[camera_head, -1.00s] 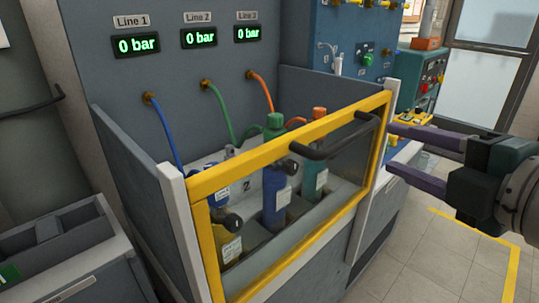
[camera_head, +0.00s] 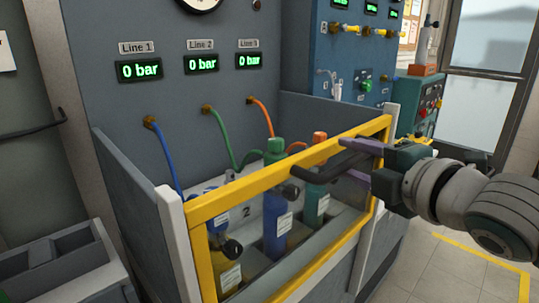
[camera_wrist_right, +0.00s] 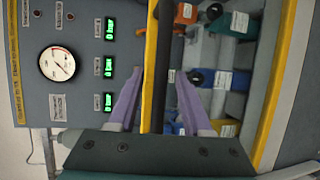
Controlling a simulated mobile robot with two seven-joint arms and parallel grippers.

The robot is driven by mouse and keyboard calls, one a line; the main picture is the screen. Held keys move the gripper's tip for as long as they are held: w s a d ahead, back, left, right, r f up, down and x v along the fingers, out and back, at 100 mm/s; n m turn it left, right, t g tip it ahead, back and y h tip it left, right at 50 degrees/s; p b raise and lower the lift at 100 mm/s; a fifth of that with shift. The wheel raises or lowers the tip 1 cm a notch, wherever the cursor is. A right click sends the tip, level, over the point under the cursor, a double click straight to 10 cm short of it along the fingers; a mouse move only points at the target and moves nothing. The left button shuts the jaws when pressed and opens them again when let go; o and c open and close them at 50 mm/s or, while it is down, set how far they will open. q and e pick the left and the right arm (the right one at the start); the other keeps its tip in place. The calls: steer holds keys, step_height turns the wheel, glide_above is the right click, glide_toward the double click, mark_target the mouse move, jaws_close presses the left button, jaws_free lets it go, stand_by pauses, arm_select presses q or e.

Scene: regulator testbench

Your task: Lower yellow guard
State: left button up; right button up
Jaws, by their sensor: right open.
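The yellow guard (camera_head: 240,189) is a yellow-framed clear panel standing upright at the front of the bench bay. Its black handle (camera_head: 318,170) sticks out near the top bar, toward the right. My right gripper (camera_head: 360,162) is at the handle's right end, its purple fingers open. In the right wrist view, the black handle (camera_wrist_right: 163,50) runs between the two open fingers (camera_wrist_right: 160,80), with gaps on both sides. The guard's yellow top bar (camera_wrist_right: 150,65) shows beside the handle there. My left gripper is not in view.
Grey side walls flank the bay. A blue panel (camera_head: 345,75) stands behind right. Floor at the lower right is clear.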

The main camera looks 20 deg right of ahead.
jaws_close()
stand_by(0.4)
stand_by(1.0)
